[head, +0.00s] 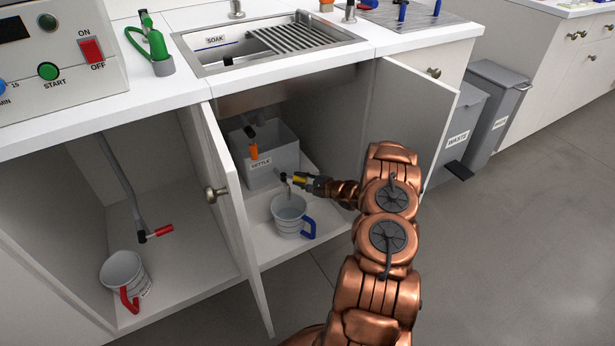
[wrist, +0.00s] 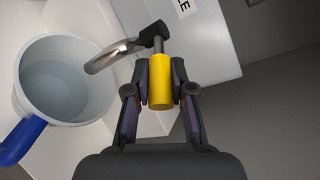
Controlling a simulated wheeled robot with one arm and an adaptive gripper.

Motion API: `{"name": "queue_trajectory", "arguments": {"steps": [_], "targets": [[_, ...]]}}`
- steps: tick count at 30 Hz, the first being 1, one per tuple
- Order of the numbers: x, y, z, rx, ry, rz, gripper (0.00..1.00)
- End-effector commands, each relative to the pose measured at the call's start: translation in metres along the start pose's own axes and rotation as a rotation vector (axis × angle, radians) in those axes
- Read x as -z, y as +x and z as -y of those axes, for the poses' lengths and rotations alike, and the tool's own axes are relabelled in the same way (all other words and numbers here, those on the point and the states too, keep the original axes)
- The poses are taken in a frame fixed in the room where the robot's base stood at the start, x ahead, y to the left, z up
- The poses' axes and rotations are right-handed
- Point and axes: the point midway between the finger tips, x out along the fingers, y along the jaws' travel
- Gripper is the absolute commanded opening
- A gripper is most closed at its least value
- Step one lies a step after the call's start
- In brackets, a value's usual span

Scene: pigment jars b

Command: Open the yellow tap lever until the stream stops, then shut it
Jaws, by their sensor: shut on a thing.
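The yellow tap lever (head: 299,180) is inside the open cabinet under the sink; it also shows in the wrist view (wrist: 160,85). My gripper (head: 310,183) is shut on the lever, one finger on each side, as seen in the wrist view (wrist: 160,88). The tap's curved metal spout (wrist: 112,55) reaches over a pale mug with a blue handle (head: 288,208). Greyish liquid lies in this mug in the wrist view (wrist: 55,85). I cannot clearly tell whether a stream falls from the spout.
A grey bin labelled SETTLE (head: 270,164) stands behind the mug, near an orange lever (head: 253,151). Open cabinet doors stand left (head: 232,220) and right (head: 412,120). A red-handled mug (head: 124,275) and a red lever (head: 163,230) are in the left compartment.

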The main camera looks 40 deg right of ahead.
Motion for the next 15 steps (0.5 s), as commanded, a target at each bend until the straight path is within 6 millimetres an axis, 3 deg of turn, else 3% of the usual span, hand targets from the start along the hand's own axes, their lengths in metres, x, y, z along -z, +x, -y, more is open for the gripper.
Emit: {"name": "queue_trajectory", "arguments": {"steps": [10, 11, 15], "targets": [[0.0007, -0.0009, -0.0011, -0.003, 0.002, 0.002, 0.0], [0.0006, -0.0009, -0.0011, -0.003, 0.002, 0.003, 0.24], [-0.0006, 0.0005, -0.0014, -0.005, 0.001, 0.006, 0.34]]}}
